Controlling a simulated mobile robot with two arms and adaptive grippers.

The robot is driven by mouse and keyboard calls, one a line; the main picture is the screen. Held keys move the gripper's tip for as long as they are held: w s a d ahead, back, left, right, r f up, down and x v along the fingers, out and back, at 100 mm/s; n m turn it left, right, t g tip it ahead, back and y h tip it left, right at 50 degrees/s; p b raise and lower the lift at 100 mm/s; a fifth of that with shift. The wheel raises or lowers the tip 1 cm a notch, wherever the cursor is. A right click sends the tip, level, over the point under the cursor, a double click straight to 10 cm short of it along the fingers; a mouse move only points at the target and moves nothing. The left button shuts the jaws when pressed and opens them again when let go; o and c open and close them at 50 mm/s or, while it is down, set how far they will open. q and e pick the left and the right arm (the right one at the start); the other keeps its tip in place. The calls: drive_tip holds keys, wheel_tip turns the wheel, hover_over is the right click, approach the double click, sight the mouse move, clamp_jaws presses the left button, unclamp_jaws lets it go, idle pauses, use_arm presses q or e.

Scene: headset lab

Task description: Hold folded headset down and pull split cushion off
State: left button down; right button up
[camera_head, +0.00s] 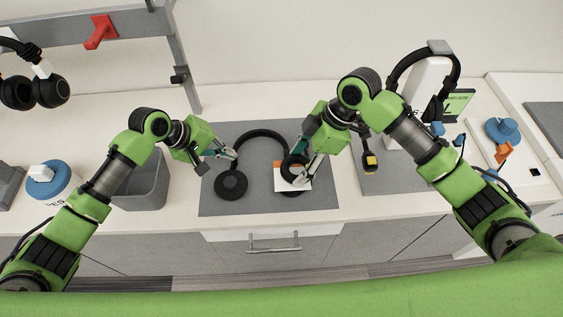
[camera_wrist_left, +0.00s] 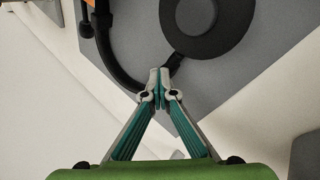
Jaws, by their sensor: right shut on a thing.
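A black headset lies flat on the grey mat, its headband (camera_head: 262,134) arching to the back. Its left ear cup (camera_head: 231,184) lies face up; the cup also shows in the left wrist view (camera_wrist_left: 207,25). Its right ear cup (camera_head: 290,163) is partly covered by my right gripper (camera_head: 304,175), which is shut on the cushion there. The split in the cushion is too small to see. My left gripper (camera_head: 229,153) has its fingertips together over the headband's left side, just above the left cup; in the left wrist view the tips (camera_wrist_left: 160,83) overlap the band.
A white and orange card (camera_head: 301,185) lies by the right cup. A grey bin (camera_head: 144,187) stands left of the mat (camera_head: 215,205). A headset stand (camera_head: 425,85) and a yellow-black item (camera_head: 370,163) are at right. The mat's front is clear.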

sight(303, 156)
drive_tip(key=shift+d, duration=0.25)
drive_tip(key=shift+r, duration=0.1)
drive_tip(key=shift+r, duration=1.4)
use_arm(q)
wheel_tip(303, 156, up, 5)
drive_tip(key=p, duration=0.6)
use_arm(e)
wheel_tip(303, 156, up, 6)
